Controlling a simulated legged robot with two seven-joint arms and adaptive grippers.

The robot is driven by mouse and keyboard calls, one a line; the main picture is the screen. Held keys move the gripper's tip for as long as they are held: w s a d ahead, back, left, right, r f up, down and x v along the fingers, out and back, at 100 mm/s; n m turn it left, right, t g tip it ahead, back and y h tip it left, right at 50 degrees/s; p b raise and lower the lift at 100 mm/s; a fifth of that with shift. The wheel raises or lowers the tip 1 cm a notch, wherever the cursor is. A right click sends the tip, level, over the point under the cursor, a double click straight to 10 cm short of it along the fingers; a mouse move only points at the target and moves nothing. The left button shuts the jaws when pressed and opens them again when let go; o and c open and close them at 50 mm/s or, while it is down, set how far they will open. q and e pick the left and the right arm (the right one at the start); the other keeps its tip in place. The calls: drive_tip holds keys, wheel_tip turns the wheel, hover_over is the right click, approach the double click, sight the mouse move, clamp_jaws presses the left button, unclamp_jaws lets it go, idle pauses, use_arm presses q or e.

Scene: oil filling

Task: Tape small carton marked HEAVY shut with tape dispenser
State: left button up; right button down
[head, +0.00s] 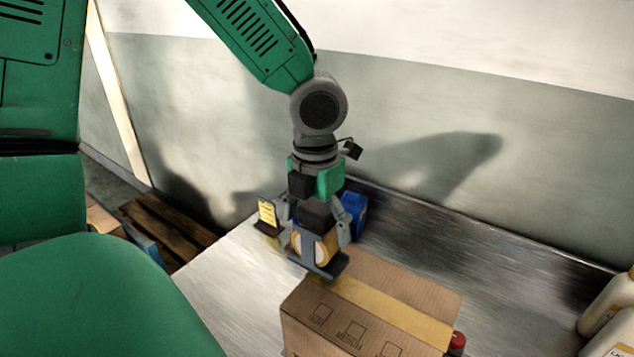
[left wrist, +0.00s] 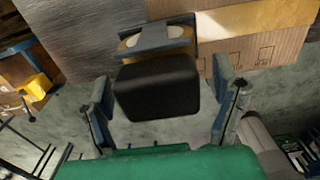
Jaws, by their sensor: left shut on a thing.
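The small brown carton (head: 345,331) stands on a metal bench; printed boxes and lettering show on its near side, but I cannot read HEAVY. A tan tape strip (head: 390,308) runs along its top from the far left end toward the right edge. My left gripper (head: 315,226) is shut on the tape dispenser (head: 318,262), above the carton's far left end; whether it touches the carton is unclear. In the left wrist view, the dispenser's black handle (left wrist: 158,88) sits between the fingers, with the carton (left wrist: 262,48) beyond it. My right gripper is not in view.
A blue object (head: 355,212) stands behind the gripper and a small yellow-faced item (head: 267,212) to its left. A red-topped object (head: 457,341) is beside the carton's right end. White bottles (head: 608,306) stand far right. The bench's left part (head: 222,280) is clear.

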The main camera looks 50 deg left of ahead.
sight(315, 208)
use_arm(q)
drive_tip(key=shift+r, duration=2.75)
